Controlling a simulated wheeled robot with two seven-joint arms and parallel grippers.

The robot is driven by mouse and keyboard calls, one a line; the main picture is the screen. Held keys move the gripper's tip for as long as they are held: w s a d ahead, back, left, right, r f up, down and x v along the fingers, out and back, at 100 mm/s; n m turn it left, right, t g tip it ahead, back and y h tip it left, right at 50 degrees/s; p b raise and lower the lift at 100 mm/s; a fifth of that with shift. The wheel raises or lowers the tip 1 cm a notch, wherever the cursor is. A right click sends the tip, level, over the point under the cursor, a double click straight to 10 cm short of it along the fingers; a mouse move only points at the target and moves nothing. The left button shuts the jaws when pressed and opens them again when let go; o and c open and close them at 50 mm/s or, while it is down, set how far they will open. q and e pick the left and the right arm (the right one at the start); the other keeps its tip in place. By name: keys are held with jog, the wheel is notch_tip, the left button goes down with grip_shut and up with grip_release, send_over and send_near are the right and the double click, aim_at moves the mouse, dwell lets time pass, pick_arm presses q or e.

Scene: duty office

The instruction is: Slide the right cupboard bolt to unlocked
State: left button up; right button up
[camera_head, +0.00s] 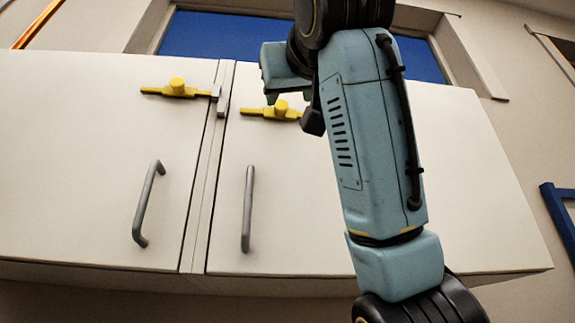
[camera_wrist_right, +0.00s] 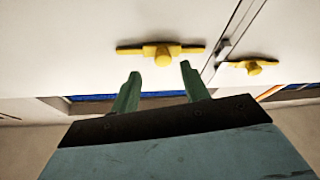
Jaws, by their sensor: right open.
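The right cupboard bolt (camera_head: 256,112) is a yellow bar with a round knob, mounted high on the right door. Its left end is a little apart from the grey catch (camera_head: 223,102) at the door gap. My right gripper (camera_head: 287,98) is in front of the bolt's right part and partly covers it. In the right wrist view, the gripper (camera_wrist_right: 161,78) is open and empty. Its two green fingers point towards the bolt (camera_wrist_right: 183,49), with the knob beyond and between them. Contact is not visible. My left gripper is not in view.
A second yellow bolt (camera_head: 176,90) is on the left door, with its end close to another grey catch. Two grey bar handles (camera_head: 148,203) and (camera_head: 248,209) stand out from the doors below. A blue-framed object (camera_head: 558,220) is at the far right.

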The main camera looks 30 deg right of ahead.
jog(key=b+v, duration=0.3)
jog(key=v, duration=0.6)
jog(key=shift+s, duration=0.15)
